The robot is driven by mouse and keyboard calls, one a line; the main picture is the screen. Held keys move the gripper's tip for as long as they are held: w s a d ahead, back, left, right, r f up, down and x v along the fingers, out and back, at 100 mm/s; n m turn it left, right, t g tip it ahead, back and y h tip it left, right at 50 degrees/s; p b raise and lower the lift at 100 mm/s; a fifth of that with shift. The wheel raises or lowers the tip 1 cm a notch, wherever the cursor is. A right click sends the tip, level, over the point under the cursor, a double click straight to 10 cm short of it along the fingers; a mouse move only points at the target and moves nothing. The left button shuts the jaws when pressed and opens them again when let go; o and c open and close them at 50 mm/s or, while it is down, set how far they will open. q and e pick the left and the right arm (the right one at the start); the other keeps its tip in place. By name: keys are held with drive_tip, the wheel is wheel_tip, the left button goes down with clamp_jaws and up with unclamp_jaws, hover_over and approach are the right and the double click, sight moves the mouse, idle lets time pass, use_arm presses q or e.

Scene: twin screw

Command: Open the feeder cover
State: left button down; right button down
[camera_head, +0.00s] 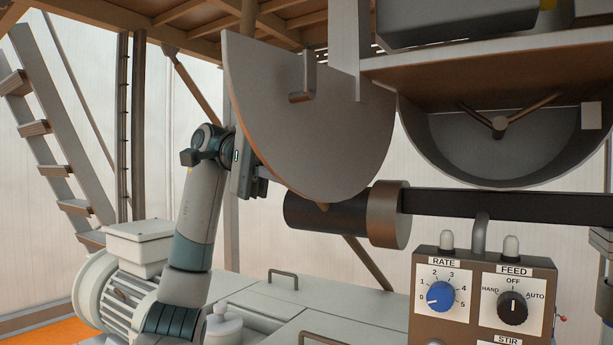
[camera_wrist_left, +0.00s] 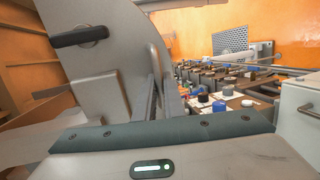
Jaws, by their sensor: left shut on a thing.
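The feeder cover (camera_head: 335,125) is a grey half-disc plate with a small handle (camera_head: 303,80) on its face. It stands swung out to the left, clear of the feeder trough (camera_head: 460,150), whose round end is open and shows a rod inside. My left gripper (camera_head: 264,175) is at the cover's lower left edge and shut on it; the cover partly hides the fingertips. In the left wrist view the cover (camera_wrist_left: 105,45) rises beside my fingers (camera_wrist_left: 165,98), with a dark handle at upper left. My right gripper is not in view.
A control box (camera_head: 483,295) with RATE and FEED knobs stands at lower right. A dark horizontal cylinder (camera_head: 345,215) lies below the cover. A motor (camera_head: 125,285) is at lower left, near my left arm. A ladder (camera_head: 50,130) stands at far left.

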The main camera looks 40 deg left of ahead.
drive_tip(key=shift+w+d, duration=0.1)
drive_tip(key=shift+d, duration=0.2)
use_arm(q)
drive_tip(key=c, duration=1.8)
unclamp_jaws()
drive_tip(key=shift+c, duration=0.2)
drive_tip(key=shift+w, duration=0.1)
drive_tip(key=shift+a, duration=0.1)
